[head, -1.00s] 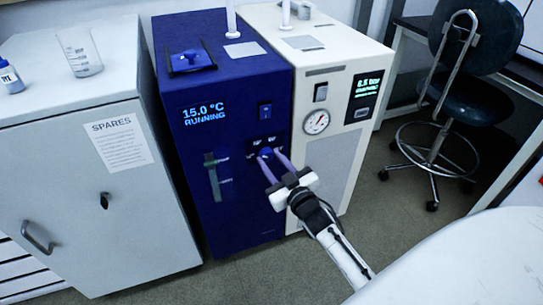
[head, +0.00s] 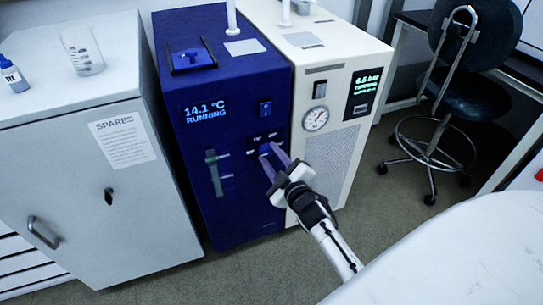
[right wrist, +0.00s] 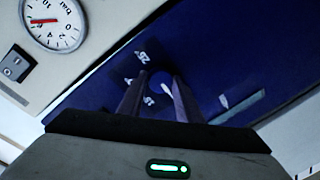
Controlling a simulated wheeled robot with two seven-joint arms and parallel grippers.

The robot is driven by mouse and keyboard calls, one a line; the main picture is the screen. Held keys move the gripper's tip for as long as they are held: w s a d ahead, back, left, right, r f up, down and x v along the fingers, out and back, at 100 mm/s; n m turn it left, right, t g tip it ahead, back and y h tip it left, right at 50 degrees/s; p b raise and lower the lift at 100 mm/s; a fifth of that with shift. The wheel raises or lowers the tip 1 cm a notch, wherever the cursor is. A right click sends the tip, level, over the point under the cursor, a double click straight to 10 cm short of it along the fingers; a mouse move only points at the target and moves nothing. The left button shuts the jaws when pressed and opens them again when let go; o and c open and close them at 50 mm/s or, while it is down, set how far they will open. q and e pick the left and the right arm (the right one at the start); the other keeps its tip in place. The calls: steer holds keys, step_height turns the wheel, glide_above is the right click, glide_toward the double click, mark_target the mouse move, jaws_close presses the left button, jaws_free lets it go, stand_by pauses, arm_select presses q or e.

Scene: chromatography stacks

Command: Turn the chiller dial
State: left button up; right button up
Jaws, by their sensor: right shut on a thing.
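The blue chiller (head: 222,120) stands in the middle of the head view. Its display (head: 204,112) reads 14.1 °C RUNNING. The chiller dial (head: 266,149) is a small blue knob on a dark panel at the right of its front; it also shows in the right wrist view (right wrist: 161,80) with a white pointer mark and printed temperature marks around it. My right gripper (head: 272,158) is shut on the dial, one finger on each side; in the right wrist view its fingers (right wrist: 155,95) flank the knob and hide part of it. My left gripper is not in view.
A cream unit (head: 336,150) with a pressure gauge (head: 315,119) and display stands against the chiller's right side. A grey SPARES cabinet (head: 85,205) stands at left with a beaker (head: 83,52) and bottle (head: 12,75) on top. A stool (head: 455,90) is at back right.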

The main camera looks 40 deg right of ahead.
stand_by(0.3)
steer(key=o, duration=1)
steer(key=shift+o, duration=0.2)
steer(key=p+v, duration=0.1)
steer(key=v, duration=0.6)
steer(key=shift+s+p, duration=0.3)
